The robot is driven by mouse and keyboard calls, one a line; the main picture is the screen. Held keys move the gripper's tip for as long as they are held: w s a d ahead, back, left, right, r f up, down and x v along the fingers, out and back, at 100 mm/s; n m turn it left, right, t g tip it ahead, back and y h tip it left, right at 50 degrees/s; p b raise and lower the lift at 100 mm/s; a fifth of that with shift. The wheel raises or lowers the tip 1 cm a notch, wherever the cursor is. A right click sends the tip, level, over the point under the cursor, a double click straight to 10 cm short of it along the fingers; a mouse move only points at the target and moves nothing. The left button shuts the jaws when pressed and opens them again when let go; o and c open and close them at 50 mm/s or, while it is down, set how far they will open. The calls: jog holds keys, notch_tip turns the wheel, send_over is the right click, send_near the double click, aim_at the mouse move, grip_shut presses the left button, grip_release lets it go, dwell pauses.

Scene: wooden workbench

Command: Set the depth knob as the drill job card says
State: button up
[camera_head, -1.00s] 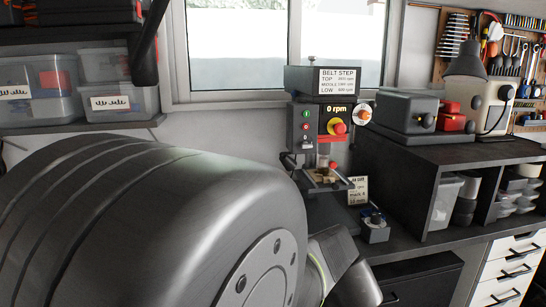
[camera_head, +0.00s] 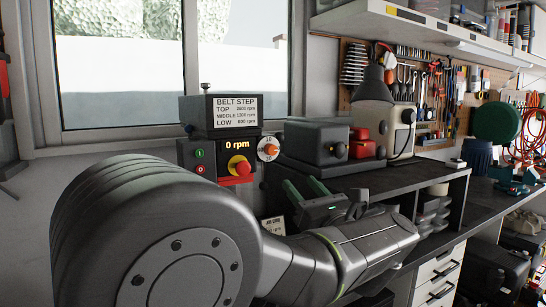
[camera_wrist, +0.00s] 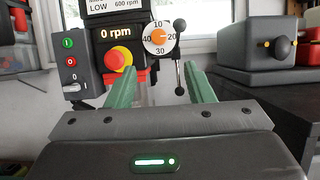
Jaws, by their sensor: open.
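The depth knob (camera_head: 268,148) is a white dial with an orange centre on the right side of the drill press (camera_head: 191,177). In the wrist view the dial (camera_wrist: 148,46) reads 10 at top, 20 right, 30 below, 40 left. Its pointer seems to face right, near 20, but is small. My gripper (camera_head: 304,184) is open and empty, its green fingers apart. In the wrist view its fingertips (camera_wrist: 158,76) appear below the dial, with a gap. The job card (camera_head: 273,226) is partly hidden behind my arm, its writing too small to read.
A lever with black ball ends (camera_wrist: 180,62) stands just right of the dial. A red stop button (camera_head: 240,167) is to its left, under a 0 rpm display (camera_head: 237,145). A grey box (camera_head: 317,140) sits on the bench shelf to the right.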

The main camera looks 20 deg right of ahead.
aim_at(273, 153)
jog(key=p+x, duration=0.2)
jog(key=x, duration=1.1)
jog(key=shift+a+f, duration=0.1)
jog(key=shift+a, duration=0.05)
jog(key=c, duration=1)
